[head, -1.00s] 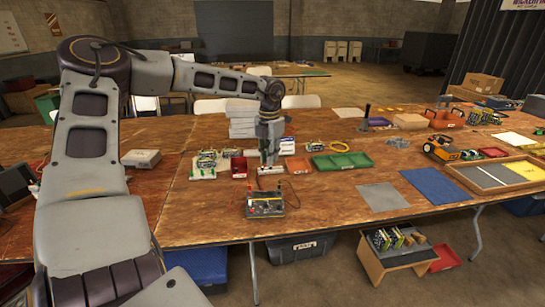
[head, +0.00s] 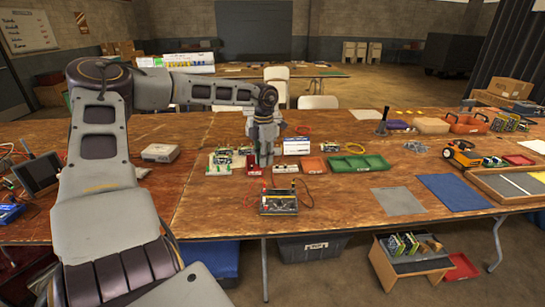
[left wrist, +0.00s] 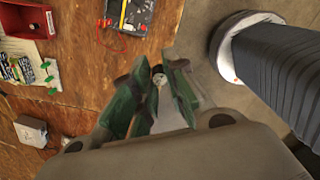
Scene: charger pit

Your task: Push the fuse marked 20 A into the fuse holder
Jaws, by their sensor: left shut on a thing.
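My left gripper (head: 264,163) is shut, fingers pointing down, above the middle of the table beside a small red box (head: 253,161). In the left wrist view its green-lined fingers (left wrist: 156,88) close around a small pale piece (left wrist: 158,79), which I take to be the fuse; its marking cannot be read. A small white block (head: 285,169), perhaps the fuse holder, lies just right of the gripper in the head view, apart from it. My right gripper is not in view.
A dark meter box with a red lead (head: 278,203) stands at the table's front. A white board with green parts (head: 220,163) is left. A grey mat (head: 398,200) lies farther right.

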